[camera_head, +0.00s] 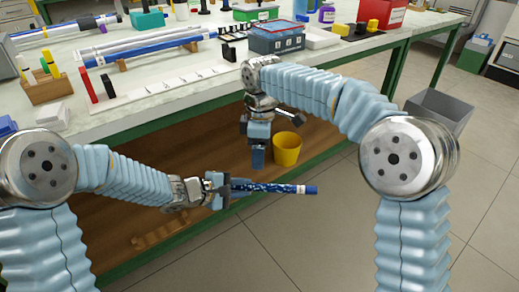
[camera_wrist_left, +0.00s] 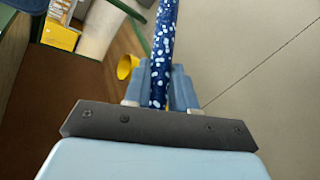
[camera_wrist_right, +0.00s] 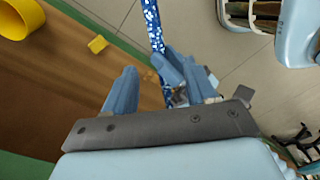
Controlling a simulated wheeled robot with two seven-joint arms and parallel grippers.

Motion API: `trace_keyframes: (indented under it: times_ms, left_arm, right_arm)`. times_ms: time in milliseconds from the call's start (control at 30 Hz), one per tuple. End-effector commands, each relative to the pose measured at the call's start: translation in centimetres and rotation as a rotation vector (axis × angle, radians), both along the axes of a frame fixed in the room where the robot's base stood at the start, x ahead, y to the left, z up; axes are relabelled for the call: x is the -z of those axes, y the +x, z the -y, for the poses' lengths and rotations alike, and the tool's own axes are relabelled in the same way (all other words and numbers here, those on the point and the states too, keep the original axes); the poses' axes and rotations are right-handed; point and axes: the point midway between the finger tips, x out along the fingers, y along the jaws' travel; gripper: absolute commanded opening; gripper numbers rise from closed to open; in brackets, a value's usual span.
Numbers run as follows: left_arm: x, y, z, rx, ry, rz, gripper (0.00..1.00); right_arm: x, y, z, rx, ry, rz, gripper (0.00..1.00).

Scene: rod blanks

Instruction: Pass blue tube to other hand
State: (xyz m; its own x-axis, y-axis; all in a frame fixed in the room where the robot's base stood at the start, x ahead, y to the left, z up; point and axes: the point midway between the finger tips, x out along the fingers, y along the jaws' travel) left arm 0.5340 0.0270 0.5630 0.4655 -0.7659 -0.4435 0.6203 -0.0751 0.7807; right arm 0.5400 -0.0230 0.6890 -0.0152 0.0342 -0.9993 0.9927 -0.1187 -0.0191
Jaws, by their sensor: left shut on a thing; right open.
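The blue tube (camera_head: 275,187) is dark blue with white speckles and has a plain blue and white end at the right. My left gripper (camera_head: 222,188) is shut on its left part and holds it about level, in front of the bench. In the left wrist view the tube (camera_wrist_left: 166,45) runs up and away from between the fingers (camera_wrist_left: 160,88). My right gripper (camera_head: 258,156) points down, open and empty, just above and behind the tube in the head view. In the right wrist view the tube (camera_wrist_right: 154,30) passes beyond the open fingers (camera_wrist_right: 155,85), partly hidden by the right finger.
The bench (camera_head: 165,88) stands behind with a rack of tubes (camera_head: 150,48), a blue toolbox (camera_head: 276,38) and a wooden block with markers (camera_head: 46,88). A yellow bucket (camera_head: 287,150) is on the lower shelf. A grey bin (camera_head: 440,110) stands at the right. The floor in front is clear.

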Motion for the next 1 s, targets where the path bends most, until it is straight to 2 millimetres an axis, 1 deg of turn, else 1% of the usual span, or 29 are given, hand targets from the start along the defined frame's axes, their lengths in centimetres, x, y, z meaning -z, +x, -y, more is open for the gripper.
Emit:
trace_keyframes:
  times_ms: [67,167,267,500,600,700,833,1000]
  left_arm:
    - [0.0,0.0,0.0,0.000,0.000,0.000,0.00]
    - [0.0,0.0,0.0,0.000,0.000,0.000,0.00]
    - [0.0,0.0,0.0,0.000,0.000,0.000,0.00]
    - [0.0,0.0,0.0,0.000,0.000,0.000,0.00]
    - [0.0,0.0,0.0,0.000,0.000,0.000,0.00]
    - [0.0,0.0,0.0,0.000,0.000,0.000,0.00]
    - [0.0,0.0,0.0,0.000,0.000,0.000,0.00]
    - [0.0,0.0,0.0,0.000,0.000,0.000,0.00]
  right_arm:
    - [-0.1,0.3,0.1,-0.037,-0.028,0.014,0.56]
    - [0.9,0.4,0.2,-0.050,-0.039,0.016,0.56]
    - [2.6,0.3,0.2,-0.049,-0.039,0.013,0.56]
    - [7.6,0.4,0.2,-0.046,-0.037,0.014,0.56]
    - [9.3,0.4,0.2,-0.046,-0.036,0.014,0.56]
    - [10.6,0.4,0.2,-0.046,-0.036,0.014,0.56]
    - [11.5,0.4,0.2,-0.045,-0.035,0.015,0.56]
    - [11.7,0.4,0.2,-0.045,-0.034,0.015,0.56]
